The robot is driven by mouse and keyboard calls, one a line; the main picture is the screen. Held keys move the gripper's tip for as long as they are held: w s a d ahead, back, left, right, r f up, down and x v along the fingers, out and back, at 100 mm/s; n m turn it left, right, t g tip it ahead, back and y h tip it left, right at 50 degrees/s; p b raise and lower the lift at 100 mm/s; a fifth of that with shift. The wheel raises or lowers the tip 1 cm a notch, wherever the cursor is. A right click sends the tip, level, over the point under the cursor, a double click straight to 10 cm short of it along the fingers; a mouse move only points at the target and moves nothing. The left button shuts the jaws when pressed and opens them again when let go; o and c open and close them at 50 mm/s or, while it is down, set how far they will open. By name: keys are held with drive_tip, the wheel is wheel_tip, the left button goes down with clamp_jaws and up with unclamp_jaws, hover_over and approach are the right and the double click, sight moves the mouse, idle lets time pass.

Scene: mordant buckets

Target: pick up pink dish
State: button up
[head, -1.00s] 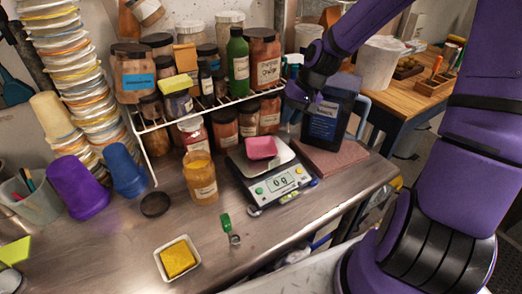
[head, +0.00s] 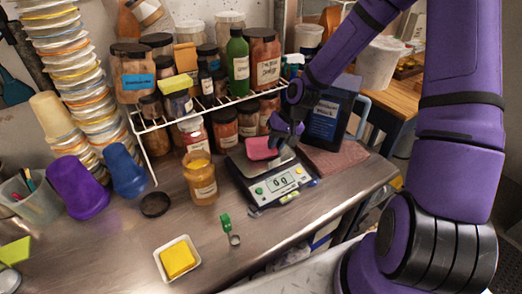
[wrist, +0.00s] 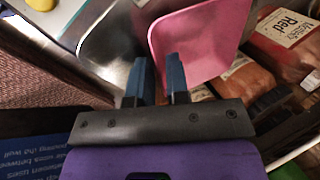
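The pink dish (head: 260,150) is a small square dish on the metal pan of the digital scale (head: 270,183). My gripper (head: 281,141) is at the dish's right side, low over the pan. In the wrist view the dish (wrist: 205,42) lies just past my gripper's fingertips (wrist: 158,62). The two blue fingers are apart, with a gap between them. The near edge of the dish lines up with that gap, and one finger overlaps the dish in the picture. I cannot tell whether either finger touches it.
A wire rack with jars (head: 223,128) stands behind the scale. An orange jar (head: 200,178) is to the left. The steel counter in front is mostly clear.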

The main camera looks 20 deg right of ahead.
drive_tip(key=shift+f, duration=0.1)
clamp_jaws()
drive_tip(key=shift+a, duration=0.1)
